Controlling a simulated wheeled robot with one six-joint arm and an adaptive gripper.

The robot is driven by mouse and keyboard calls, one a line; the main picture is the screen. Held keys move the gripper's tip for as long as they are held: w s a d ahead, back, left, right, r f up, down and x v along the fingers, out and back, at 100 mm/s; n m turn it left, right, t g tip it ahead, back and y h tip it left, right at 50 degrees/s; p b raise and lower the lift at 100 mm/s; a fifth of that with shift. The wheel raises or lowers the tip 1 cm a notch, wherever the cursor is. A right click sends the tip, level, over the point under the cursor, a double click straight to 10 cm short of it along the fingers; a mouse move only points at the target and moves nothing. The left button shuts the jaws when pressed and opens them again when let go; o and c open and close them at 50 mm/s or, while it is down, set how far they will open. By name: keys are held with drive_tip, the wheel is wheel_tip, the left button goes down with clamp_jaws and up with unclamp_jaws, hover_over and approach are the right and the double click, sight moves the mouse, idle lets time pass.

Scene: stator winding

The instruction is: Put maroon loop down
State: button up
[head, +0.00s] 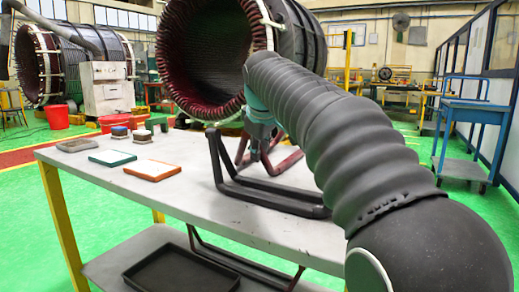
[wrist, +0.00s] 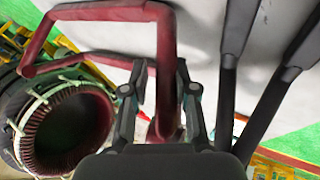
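The maroon loop (wrist: 166,60) is a bent tube frame. In the wrist view its bar runs down between the two fingers of my gripper (wrist: 160,95), which flank it closely on both sides. In the head view the maroon loop (head: 287,162) shows just under my gripper (head: 263,135), low over the grey table (head: 235,208). My arm hides part of it, and whether it touches the tabletop is hard to tell. A black loop (head: 265,196) stands on the table in front of it; black bars (wrist: 229,85) also show right of my gripper in the wrist view.
A large stator (head: 210,50) with maroon windings stands behind the table. Small trays, including an orange-edged one (head: 152,169) and a green-edged one (head: 113,157), lie on the table's left part. A black tray (head: 180,280) is on the lower shelf. The front left tabletop is clear.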

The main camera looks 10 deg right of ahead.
drive_tip(key=shift+o, duration=0.5)
drive_tip(key=shift+r, duration=0.1)
drive_tip(key=shift+r, duration=0.2)
drive_tip(key=p+v, duration=0.2)
drive_tip(key=v, duration=0.9)
drive_tip(key=shift+s+r+p, duration=0.25)
drive_tip(key=shift+s+p, duration=0.05)
